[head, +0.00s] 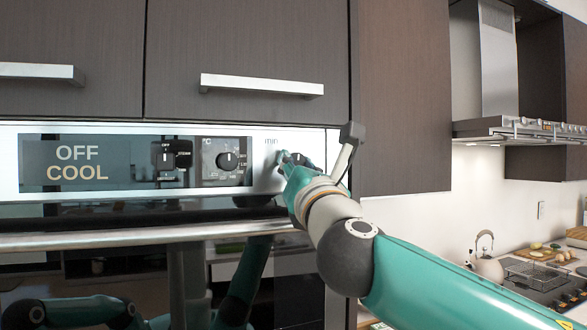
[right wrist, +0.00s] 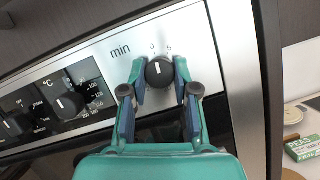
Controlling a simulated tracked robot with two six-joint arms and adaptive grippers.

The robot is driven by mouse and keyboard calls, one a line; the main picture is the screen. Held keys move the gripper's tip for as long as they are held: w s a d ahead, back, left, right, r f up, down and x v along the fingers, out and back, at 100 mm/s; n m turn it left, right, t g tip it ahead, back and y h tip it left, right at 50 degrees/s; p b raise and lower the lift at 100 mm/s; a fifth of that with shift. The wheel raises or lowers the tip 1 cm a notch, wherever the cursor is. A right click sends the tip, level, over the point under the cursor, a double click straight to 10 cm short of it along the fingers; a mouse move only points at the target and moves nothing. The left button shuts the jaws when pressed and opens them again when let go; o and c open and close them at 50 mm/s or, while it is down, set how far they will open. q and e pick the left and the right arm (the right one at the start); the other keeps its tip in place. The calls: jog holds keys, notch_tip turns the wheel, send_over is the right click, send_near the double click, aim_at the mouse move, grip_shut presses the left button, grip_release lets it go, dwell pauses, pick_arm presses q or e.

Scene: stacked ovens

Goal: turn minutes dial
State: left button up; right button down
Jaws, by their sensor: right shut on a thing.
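The minutes dial (right wrist: 159,73) is a round black knob with a white pointer mark, under the "min" label on the silver oven panel. In the right wrist view its pointer is near the "0" mark, with "5" printed to the right of it. My right gripper (right wrist: 160,80) has one finger on each side of the dial and is shut on it. In the head view my right gripper (head: 286,161) is at the right end of the panel and hides most of the dial. My left gripper is not in view.
The °C dial (head: 228,160) and another black knob (head: 167,161) sit left of the minutes dial. A display (head: 78,163) reads "OFF COOL". The oven's long handle (head: 120,236) runs below the panel, and a cabinet handle (head: 262,86) juts out above.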

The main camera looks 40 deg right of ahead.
jog(key=m+g+h, duration=0.1)
jog(key=m, duration=0.3)
jog(key=m+g+h+p, duration=0.1)
jog(key=m+g, duration=0.1)
jog(key=m, duration=0.3)
jog(key=r+m+g+h, duration=0.1)
jog(key=m+g, duration=0.1)
jog(key=m, duration=0.3)
jog(key=shift+a, duration=0.2)
jog(key=m+g+p, duration=0.1)
jog(key=m+p, duration=0.1)
jog(key=m, duration=0.2)
jog(key=shift+m+g+p, duration=0.4)
jog(key=m+y+p, duration=0.1)
jog(key=m, duration=0.2)
jog(key=shift+g+y+p, duration=0.3)
jog(key=shift+g+p, duration=0.1)
jog(key=shift+f+m+g+y+p, duration=0.15)
jog(key=shift+m+y+p, duration=0.45)
jog(key=shift+m, duration=0.45)
jog(key=shift+f+m+g+y+p, duration=0.15)
jog(key=shift+m+y+p, duration=0.25)
jog(key=shift+m+y, duration=0.5)
jog(key=shift+m, duration=0.25)
jog(key=shift+w, duration=0.1)
